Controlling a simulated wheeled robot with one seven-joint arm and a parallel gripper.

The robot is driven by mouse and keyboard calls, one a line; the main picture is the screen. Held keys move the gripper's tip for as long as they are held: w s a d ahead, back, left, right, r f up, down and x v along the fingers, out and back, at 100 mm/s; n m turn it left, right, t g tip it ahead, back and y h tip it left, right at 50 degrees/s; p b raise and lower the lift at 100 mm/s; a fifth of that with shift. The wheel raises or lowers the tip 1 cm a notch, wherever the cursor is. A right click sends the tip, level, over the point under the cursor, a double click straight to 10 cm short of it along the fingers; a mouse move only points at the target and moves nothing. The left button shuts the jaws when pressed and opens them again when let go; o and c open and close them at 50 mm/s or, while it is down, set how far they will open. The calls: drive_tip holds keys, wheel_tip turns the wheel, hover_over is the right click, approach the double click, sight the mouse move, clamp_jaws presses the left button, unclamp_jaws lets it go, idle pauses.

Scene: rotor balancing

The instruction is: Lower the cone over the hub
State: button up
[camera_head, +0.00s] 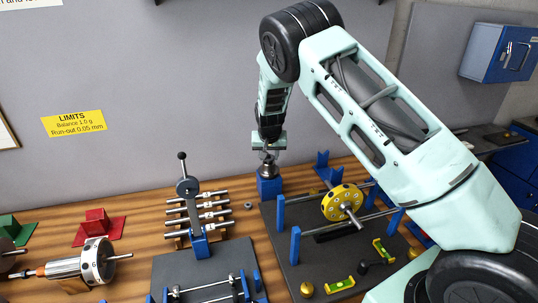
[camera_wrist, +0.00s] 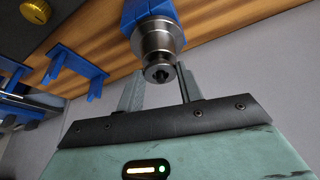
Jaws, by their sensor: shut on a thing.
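My gripper (camera_head: 268,146) points down at the back of the bench, shut on the top of a steel stepped piece, seemingly the cone (camera_head: 268,169). The cone is directly above a blue block (camera_head: 269,187) and appears to touch it. In the wrist view, the cone (camera_wrist: 158,42) shows its round end between my two fingers (camera_wrist: 160,88), with the blue block (camera_wrist: 150,10) behind it. A yellow rotor disc (camera_head: 335,203) with holes sits upright on a shaft to the right. I cannot tell which part is the hub; the cone may hide it.
Blue uprights (camera_head: 295,245) stand on the dark plate (camera_head: 285,262) around the rotor. A lever fixture (camera_head: 200,242) and several steel shafts (camera_head: 206,215) are to the left. Green-yellow levels (camera_head: 340,285) lie in front. A grey wall (camera_head: 150,90) is close behind.

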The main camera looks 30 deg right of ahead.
drive_tip(key=shift+f, duration=0.25)
drive_tip(key=o, duration=1.2)
drive_tip(key=shift+c, duration=0.5)
wheel_tip(320, 180, up, 10)
drive_tip(key=p, duration=0.5)
